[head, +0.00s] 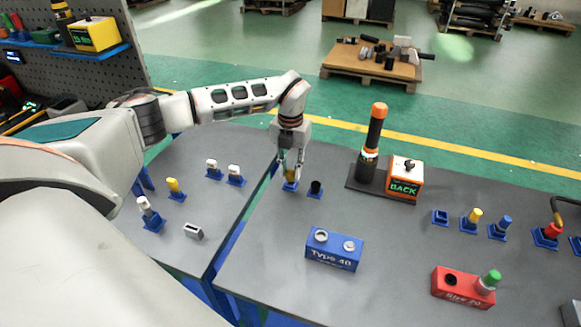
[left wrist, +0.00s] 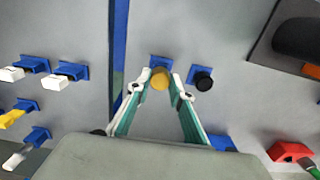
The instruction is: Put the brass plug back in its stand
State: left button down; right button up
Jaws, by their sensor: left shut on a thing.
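The brass plug (head: 290,175) is between the fingers of my left gripper (head: 291,170), which is shut on it. In the left wrist view the plug's round gold top (left wrist: 160,78) shows between the two fingertips. A blue stand (head: 289,187) is directly beneath the plug; it also shows in the left wrist view (left wrist: 160,61). The plug looks upright over or in this stand; I cannot tell whether it is fully seated, because the fingers and plug cover the opening. My right gripper is not in view.
A black plug in a blue stand (head: 315,189) is close on the right. A blue Type 40 block (head: 334,249) lies nearer. The orange BACK box (head: 404,180) and a tall black-orange tool (head: 373,145) stand to the right. A gap between tables runs to the left.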

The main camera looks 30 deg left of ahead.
aim_at(290, 172)
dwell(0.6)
pick_arm(q)
jog(key=shift+f, duration=0.1)
jog(key=shift+f+b, duration=0.4)
jog(key=shift+f, duration=0.5)
jog(key=c, duration=1.7)
grip_release()
notch_tip(290, 172, up, 3)
jog(key=p, duration=0.2)
jog(key=shift+f+p, duration=0.15)
jog(key=shift+p, duration=0.15)
jog(key=shift+r+p, duration=0.95)
jog(key=shift+r, duration=0.3)
